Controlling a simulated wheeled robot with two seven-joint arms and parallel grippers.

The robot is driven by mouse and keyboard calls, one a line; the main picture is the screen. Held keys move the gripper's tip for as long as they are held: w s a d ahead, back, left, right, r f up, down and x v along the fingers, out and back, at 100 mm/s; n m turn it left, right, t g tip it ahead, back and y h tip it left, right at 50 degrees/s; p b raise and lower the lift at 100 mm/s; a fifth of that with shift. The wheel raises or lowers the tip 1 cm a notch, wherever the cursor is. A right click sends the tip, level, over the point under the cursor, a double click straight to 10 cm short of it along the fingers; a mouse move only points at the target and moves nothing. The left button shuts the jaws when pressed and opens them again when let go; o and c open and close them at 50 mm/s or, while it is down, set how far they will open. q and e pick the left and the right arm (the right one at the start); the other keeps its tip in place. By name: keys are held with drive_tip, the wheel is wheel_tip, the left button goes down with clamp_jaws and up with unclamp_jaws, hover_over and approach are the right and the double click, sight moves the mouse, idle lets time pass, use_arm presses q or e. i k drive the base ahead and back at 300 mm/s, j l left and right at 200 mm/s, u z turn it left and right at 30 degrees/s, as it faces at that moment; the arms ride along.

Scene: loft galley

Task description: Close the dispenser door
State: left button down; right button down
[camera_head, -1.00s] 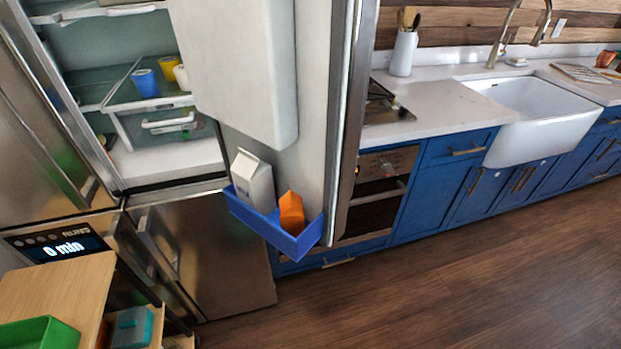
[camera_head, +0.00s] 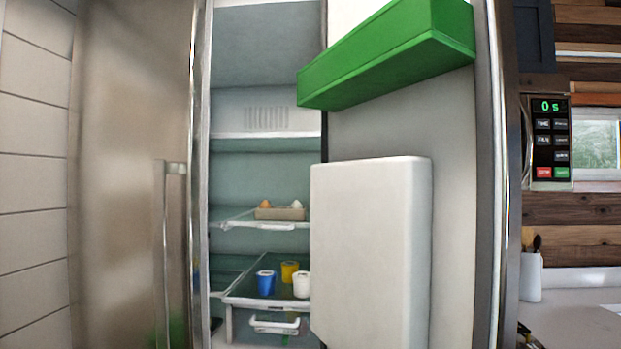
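The dispenser door appears to be the open right-hand fridge door (camera_head: 453,180). Its pale inner side faces me and stands at an angle to the fridge. A large white box-shaped housing (camera_head: 370,250) bulges from that inner side. A green door bin (camera_head: 390,60) is fixed above it. The door's metal outer edge (camera_head: 497,180) runs from the top to the bottom of the view on the right. The door's lower end is out of view.
The fridge inside (camera_head: 262,170) is exposed, with an egg carton (camera_head: 280,213) and blue (camera_head: 265,283), yellow (camera_head: 289,271) and white (camera_head: 302,285) cups on shelves. The left steel door (camera_head: 130,180) looks shut. A microwave (camera_head: 550,140) is at right.

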sight(417, 188)
drive_tip(key=i+l+u, duration=0.15)
drive_tip(key=l+u, duration=0.3)
drive_tip(key=i+l+u, duration=0.1)
drive_tip(key=l+u, duration=0.8)
drive_tip(key=l, duration=0.15)
